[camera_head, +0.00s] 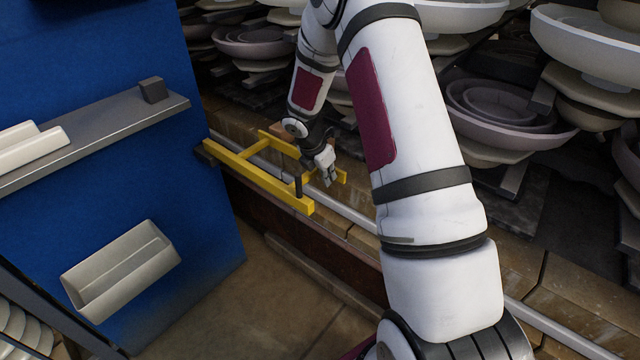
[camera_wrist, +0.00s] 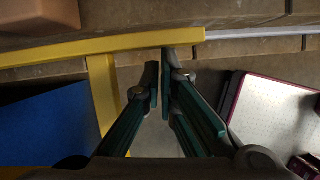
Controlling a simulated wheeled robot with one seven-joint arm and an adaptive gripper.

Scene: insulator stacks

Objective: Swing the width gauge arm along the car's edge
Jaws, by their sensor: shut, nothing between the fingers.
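The yellow width gauge arm (camera_head: 260,181) is a frame of bars reaching out from beside the blue panel, over the car's edge (camera_head: 520,270). A dark upright peg (camera_head: 298,187) stands near its free end. My gripper (camera_head: 330,180) is shut and empty, pointing down by the frame's far right end. In the wrist view my fingers (camera_wrist: 165,62) lie close together, with their tips at the yellow bar (camera_wrist: 60,50); I cannot tell whether they touch it. A yellow crossbar (camera_wrist: 103,95) runs to the left of the fingers.
A blue panel (camera_head: 200,215) with a grey shelf (camera_head: 110,128) and a pale tray (camera_head: 120,270) stands at left. Stacked pale insulator dishes (camera_head: 590,50) crowd the car at right. A grey rail (camera_head: 350,214) runs along its edge. Brown floor (camera_head: 270,310) is clear below.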

